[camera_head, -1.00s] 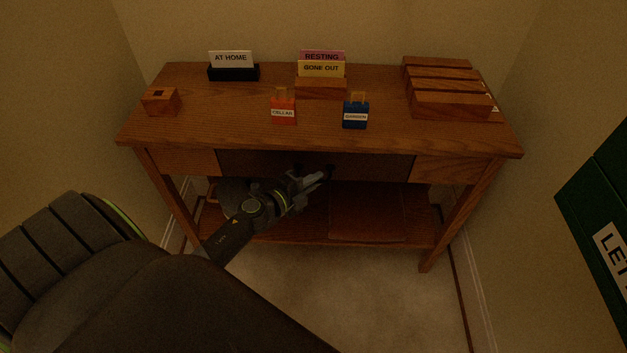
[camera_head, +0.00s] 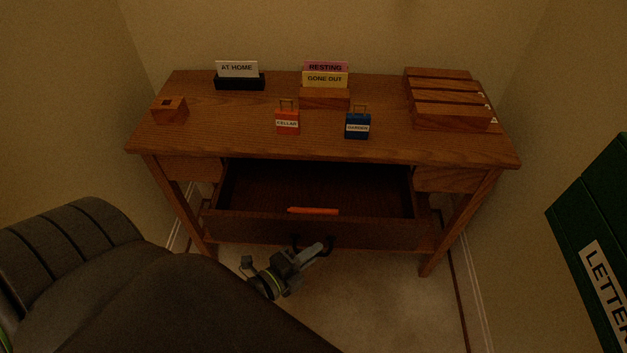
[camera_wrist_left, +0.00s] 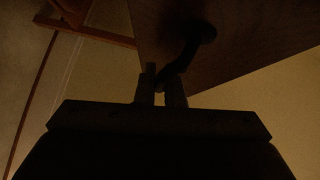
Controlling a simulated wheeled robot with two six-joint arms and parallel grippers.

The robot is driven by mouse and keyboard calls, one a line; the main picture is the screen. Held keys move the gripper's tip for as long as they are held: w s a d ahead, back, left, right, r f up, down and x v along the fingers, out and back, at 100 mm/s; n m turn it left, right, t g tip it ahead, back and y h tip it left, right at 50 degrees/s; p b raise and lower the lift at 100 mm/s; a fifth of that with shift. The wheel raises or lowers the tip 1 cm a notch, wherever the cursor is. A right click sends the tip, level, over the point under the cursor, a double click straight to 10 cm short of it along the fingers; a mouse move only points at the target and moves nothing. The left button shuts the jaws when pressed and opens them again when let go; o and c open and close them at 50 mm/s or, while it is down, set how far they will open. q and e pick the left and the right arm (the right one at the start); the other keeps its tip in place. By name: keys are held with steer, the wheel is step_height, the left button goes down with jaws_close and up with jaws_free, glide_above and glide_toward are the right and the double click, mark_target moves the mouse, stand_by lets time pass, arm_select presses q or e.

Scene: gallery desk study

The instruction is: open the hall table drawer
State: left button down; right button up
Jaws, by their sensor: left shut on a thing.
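The hall table (camera_head: 250,147) stands against the back wall. Its drawer (camera_head: 240,229) is pulled well out, and its dark interior shows. A long orange object (camera_head: 313,211) lies inside near the drawer front. My left gripper (camera_head: 318,249) is at the front of the drawer, shut on the dark handle (camera_head: 331,246). In the left wrist view the fingers (camera_wrist_left: 161,88) close around the curved handle (camera_wrist_left: 188,50), which joins the drawer front (camera_wrist_left: 235,35). My right gripper is not in view.
On the tabletop are an orange CELLAR tag (camera_head: 287,122), a blue GARDEN tag (camera_head: 357,126), card holders, a wooden block (camera_head: 169,109) and a slotted wooden rack (camera_head: 450,118). A green LETTERS box (camera_head: 590,230) stands at right. Walls close in on both sides.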

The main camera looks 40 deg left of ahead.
arm_select(q)
steer(key=shift+s+d, duration=0.4)
steer(key=shift+s, duration=0.25)
steer(key=shift+s+d, duration=0.4)
steer(key=shift+s, duration=0.25)
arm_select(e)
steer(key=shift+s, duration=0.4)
